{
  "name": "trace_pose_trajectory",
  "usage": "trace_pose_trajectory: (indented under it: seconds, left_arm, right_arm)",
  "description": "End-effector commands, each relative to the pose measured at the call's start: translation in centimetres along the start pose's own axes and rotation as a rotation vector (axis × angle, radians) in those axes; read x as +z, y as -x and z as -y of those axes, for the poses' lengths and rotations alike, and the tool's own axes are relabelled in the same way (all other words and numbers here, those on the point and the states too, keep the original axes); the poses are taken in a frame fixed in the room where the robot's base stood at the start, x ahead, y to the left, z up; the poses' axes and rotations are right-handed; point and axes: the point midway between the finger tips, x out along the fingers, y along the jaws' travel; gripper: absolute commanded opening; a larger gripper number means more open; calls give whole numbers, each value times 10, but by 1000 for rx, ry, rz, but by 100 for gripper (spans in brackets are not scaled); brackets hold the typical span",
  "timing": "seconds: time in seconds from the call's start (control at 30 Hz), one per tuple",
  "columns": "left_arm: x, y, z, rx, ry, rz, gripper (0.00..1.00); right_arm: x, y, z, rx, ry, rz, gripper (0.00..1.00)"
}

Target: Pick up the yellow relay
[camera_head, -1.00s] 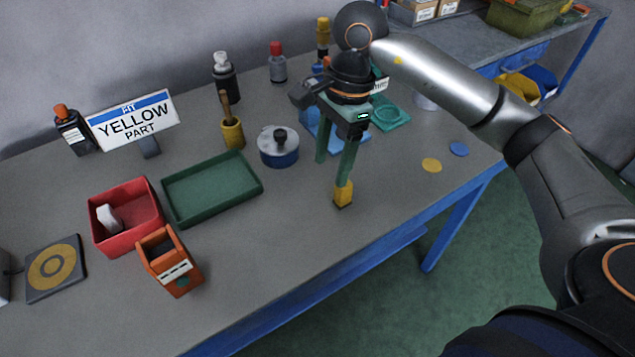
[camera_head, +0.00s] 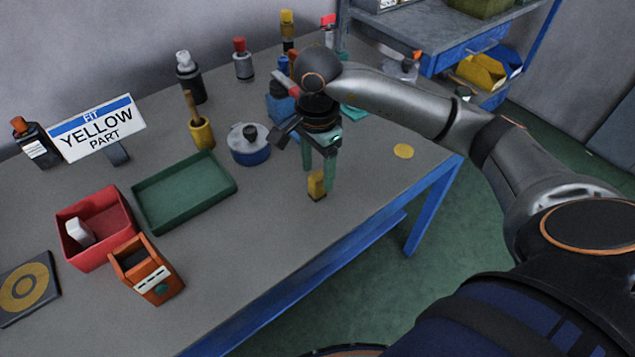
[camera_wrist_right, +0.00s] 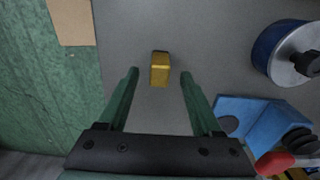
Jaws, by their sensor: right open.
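The yellow relay (camera_head: 317,186) is a small yellow block with a dark end, standing on the grey table near its front edge. My right gripper (camera_head: 317,184) is open above the table at the relay, its two green fingers pointing down. In the right wrist view the relay (camera_wrist_right: 160,69) lies centred between the lines of the two fingers, a little beyond the fingertips (camera_wrist_right: 158,74), with a gap on each side. It does not appear gripped. My left gripper is not in view.
A blue pot (camera_head: 249,145) with a grey lid stands left of the gripper. A green tray (camera_head: 185,192), red bin (camera_head: 95,226) and orange holder (camera_head: 147,270) sit further left. Table around the relay is clear.

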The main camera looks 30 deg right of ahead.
Motion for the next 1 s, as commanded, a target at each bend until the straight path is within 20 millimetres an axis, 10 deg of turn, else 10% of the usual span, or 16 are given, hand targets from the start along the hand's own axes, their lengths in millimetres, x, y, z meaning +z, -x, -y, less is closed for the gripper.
trace_pose_trajectory:
  seconds: [0.47,1.0]
  left_arm:
    - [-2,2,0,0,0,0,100]
    - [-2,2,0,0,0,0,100]
  right_arm:
    - [0,-26,-1,-1,0,0,65]
    - [0,-26,0,-1,0,1,4]
